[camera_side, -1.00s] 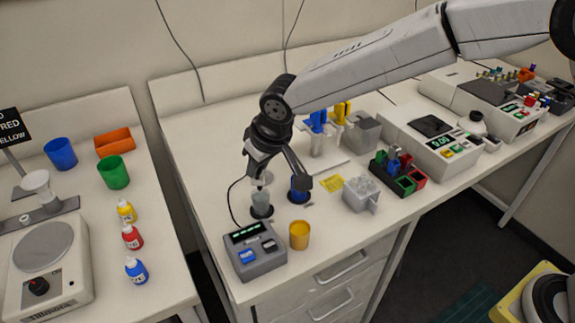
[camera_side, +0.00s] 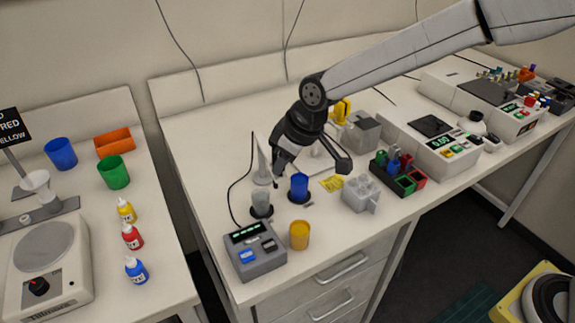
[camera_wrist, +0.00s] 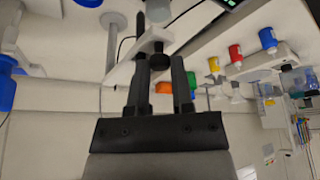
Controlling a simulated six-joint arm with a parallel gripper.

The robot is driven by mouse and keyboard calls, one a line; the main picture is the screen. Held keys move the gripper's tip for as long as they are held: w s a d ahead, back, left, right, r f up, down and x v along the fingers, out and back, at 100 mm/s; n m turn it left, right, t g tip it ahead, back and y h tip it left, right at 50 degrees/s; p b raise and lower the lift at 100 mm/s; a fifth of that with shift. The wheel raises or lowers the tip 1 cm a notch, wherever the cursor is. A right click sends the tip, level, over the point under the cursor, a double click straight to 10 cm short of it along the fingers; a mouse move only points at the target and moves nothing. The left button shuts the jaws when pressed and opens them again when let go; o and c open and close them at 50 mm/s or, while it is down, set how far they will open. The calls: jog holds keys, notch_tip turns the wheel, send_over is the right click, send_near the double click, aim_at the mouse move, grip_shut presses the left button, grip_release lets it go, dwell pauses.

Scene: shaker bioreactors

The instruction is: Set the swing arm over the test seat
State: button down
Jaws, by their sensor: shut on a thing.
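The swing arm shows in the wrist view as a pale bar (camera_wrist: 122,76) beside a grey post (camera_wrist: 114,40). My gripper (camera_wrist: 158,66) is shut on a dark knob (camera_wrist: 157,50) at the bar's end. In the side view my gripper (camera_side: 278,178) is behind the two seats, and its wrist hides most of the bar. The post's round foot (camera_side: 262,179) shows there. A grey cup (camera_side: 261,202) stands in the front-left dark seat and a blue cup (camera_side: 299,187) in the seat to its right. I cannot tell which is the test seat.
A grey meter (camera_side: 255,250) with a black cable and an amber cup (camera_side: 299,235) stand near the front edge. A grey block (camera_side: 361,194) and a colored rack (camera_side: 398,174) stand to the right. A yellow note (camera_side: 332,184) lies between.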

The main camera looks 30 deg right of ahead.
jog(key=w+d+n+g+y, duration=0.1)
jog(key=d+n+g, duration=0.1)
jog(key=d+n, duration=0.5)
jog(key=shift+w+d, duration=0.35)
jog(key=shift+d, duration=0.75)
jog(key=c, duration=0.5)
grip_release()
jog(key=shift+r+y, duration=0.1)
jog(key=shift+y, duration=0.2)
jog(key=v, duration=0.7)
jog(key=shift+r, duration=0.3)
